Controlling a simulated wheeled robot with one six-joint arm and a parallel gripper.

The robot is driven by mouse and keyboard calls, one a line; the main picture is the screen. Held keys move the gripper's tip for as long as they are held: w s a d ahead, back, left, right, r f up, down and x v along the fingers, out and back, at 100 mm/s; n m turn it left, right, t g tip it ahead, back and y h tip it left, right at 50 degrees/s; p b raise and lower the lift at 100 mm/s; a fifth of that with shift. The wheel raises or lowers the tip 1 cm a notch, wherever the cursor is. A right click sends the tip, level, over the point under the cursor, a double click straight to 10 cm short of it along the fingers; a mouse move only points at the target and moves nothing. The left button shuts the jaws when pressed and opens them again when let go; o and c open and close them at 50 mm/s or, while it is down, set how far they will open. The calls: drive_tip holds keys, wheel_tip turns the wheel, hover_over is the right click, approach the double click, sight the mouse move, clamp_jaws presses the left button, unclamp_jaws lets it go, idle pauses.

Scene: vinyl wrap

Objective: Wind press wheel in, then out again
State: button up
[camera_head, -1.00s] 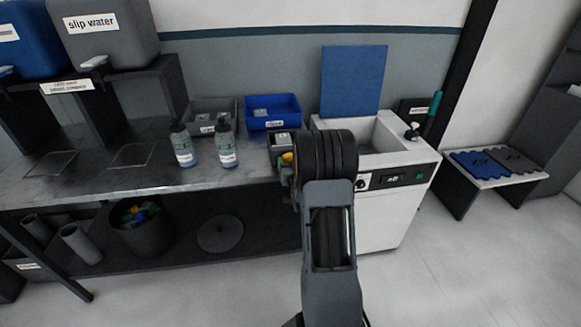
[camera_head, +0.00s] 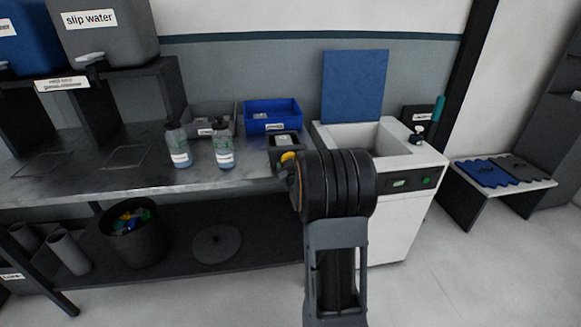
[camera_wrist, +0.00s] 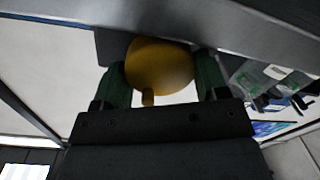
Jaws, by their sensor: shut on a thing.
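The press (camera_head: 285,142) is a small dark box on the front edge of the marble-topped bench, left of the white machine. Its yellow wheel (camera_head: 288,158) faces the front and is partly hidden by my arm in the head view. In the wrist view the yellow wheel (camera_wrist: 160,66) is a round disc with a small knob at its lower edge. My gripper (camera_wrist: 158,74) has its green fingers on either side of the wheel and is shut on it. The fingertips are hidden in the head view.
A white machine with a basin (camera_head: 372,138) stands right of my arm. A grey bin (camera_head: 212,114) and a blue bin (camera_head: 272,112) are behind. Open floor lies at the front right.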

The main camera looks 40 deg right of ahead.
idle(0.4)
drive_tip(key=o, duration=0.9)
drive_tip(key=shift+o, duration=0.2)
drive_tip(key=b+v, duration=0.1)
drive_tip(key=v, duration=1.2)
drive_tip(key=shift+s+a, duration=0.25)
drive_tip(key=shift+s, duration=0.1)
